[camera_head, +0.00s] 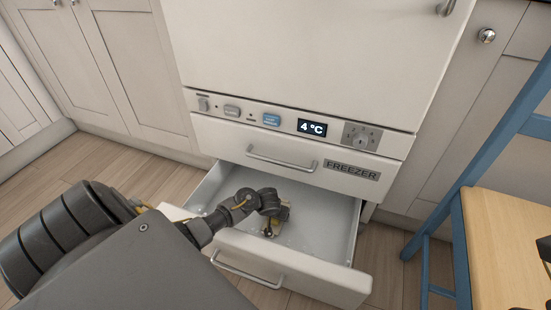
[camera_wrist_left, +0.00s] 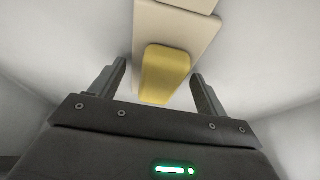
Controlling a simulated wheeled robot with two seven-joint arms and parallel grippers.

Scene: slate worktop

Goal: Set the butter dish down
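The butter dish (camera_head: 282,214) is a small cream dish with a yellow block, low inside the open freezer drawer (camera_head: 340,215). My left gripper (camera_head: 270,228) reaches down into the drawer at the dish and partly hides it. In the left wrist view, the cream dish (camera_wrist_left: 205,30) and its yellow part (camera_wrist_left: 166,72) lie between the two fingers of the left gripper (camera_wrist_left: 160,72). The fingers are apart, with a gap visible beside the yellow part. Dark parts at the right edge of the head view may belong to my right gripper; its state is unclear.
The drawer's front panel (camera_head: 290,268) stands pulled out, and its floor around the dish looks bare. The freezer front (camera_head: 300,140) with a 4 °C display rises behind. A blue chair (camera_head: 470,185) with a wooden seat stands at the right.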

